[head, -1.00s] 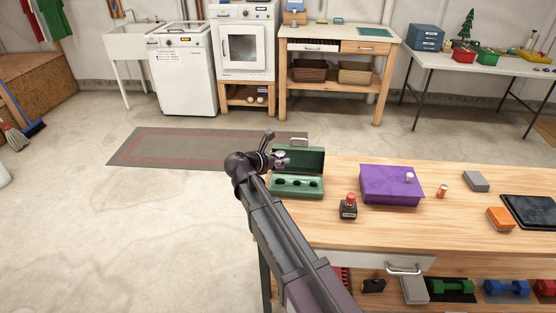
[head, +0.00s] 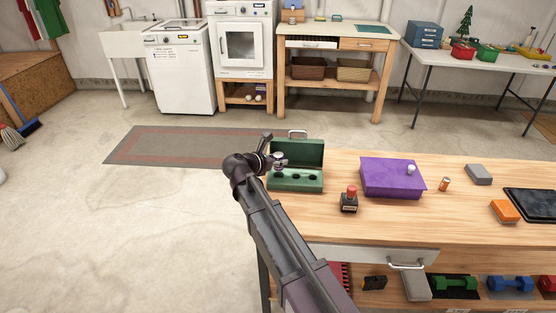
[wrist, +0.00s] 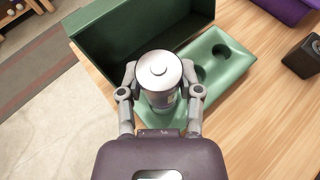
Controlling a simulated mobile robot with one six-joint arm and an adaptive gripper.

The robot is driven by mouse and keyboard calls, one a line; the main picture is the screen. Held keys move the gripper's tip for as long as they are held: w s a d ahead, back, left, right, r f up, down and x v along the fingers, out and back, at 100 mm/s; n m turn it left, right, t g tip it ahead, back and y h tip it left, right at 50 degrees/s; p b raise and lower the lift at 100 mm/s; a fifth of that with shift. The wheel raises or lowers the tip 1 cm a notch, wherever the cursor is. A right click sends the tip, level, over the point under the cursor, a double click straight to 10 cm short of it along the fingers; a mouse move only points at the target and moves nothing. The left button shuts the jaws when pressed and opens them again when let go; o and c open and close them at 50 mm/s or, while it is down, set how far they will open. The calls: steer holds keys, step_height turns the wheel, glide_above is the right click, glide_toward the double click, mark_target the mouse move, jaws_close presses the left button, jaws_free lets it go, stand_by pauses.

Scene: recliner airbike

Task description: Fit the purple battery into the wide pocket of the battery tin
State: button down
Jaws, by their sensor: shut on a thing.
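The battery tin (head: 310,188) is green, with its lid standing open at the back, and sits at the left end of the wooden workbench. My gripper (head: 279,161) is over the left part of the tin. In the wrist view my gripper (wrist: 160,92) is shut on an upright battery (wrist: 160,70) with a pale round top and greyish side; no purple shows clearly. Two round pockets (wrist: 220,52) show open to the right of the battery. The battery and fingers hide the tin's left end, so I cannot tell whether the battery's lower end is inside a pocket.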

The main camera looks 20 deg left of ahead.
mark_target(278, 154)
steer(key=shift+f+b, duration=0.7)
steer(key=shift+f, duration=0.3)
steer(key=shift+d+f+b, duration=0.1)
steer(key=shift+f+b, duration=1.6)
stand_by(1.6)
steer(key=shift+c, duration=1)
jaws_free()
steer(key=shift+r, duration=0.1)
steer(key=shift+r, duration=0.2)
step_height(278, 154, up, 9)
steer(key=p, duration=0.9)
steer(key=shift+f, duration=0.15)
stand_by(0.5)
